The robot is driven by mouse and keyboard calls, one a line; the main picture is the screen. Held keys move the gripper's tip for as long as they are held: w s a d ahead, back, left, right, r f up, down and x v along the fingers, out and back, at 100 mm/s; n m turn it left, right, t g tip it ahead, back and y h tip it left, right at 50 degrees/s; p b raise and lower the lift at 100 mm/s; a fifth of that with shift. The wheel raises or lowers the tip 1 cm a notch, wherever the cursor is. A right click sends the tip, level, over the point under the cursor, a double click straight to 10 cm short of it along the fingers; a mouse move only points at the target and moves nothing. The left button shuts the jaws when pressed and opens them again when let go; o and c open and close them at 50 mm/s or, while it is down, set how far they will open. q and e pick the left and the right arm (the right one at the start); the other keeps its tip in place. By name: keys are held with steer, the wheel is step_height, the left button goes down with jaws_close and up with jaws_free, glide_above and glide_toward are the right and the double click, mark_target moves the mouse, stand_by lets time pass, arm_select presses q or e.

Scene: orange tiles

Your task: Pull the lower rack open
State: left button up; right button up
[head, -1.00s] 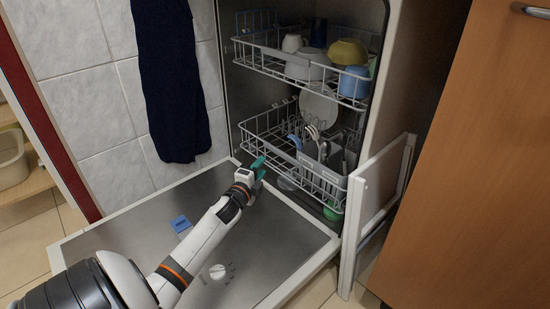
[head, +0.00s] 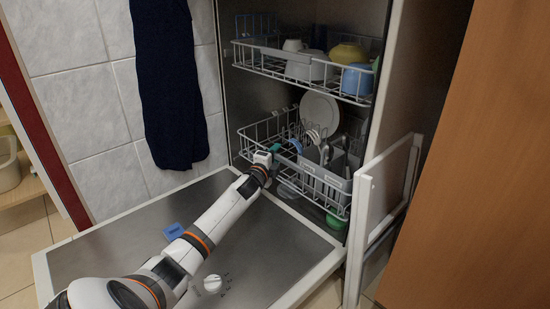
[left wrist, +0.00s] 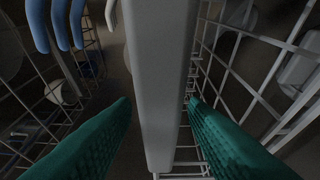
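The lower rack (head: 327,177) is a grey wire basket inside the dishwasher, holding a white plate, cutlery and other dishes. My left gripper (head: 286,147) is at the rack's front edge in the head view, with its green fingertips partly hidden. In the left wrist view, the green fingers of my left gripper (left wrist: 160,112) are apart, one on each side of a grey bar of the rack (left wrist: 160,65). I see no clear grip on the bar. My right gripper is not in view.
The dishwasher door (head: 110,260) is folded down flat under my left arm. The upper rack (head: 280,65) holds bowls and cups above. A pale side panel (head: 362,215) and an orange-brown cabinet (head: 460,190) stand to the right. A dark towel (head: 170,85) hangs at the left.

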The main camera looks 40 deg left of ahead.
arm_select(q)
jaws_close()
steer(key=shift+s, duration=0.15)
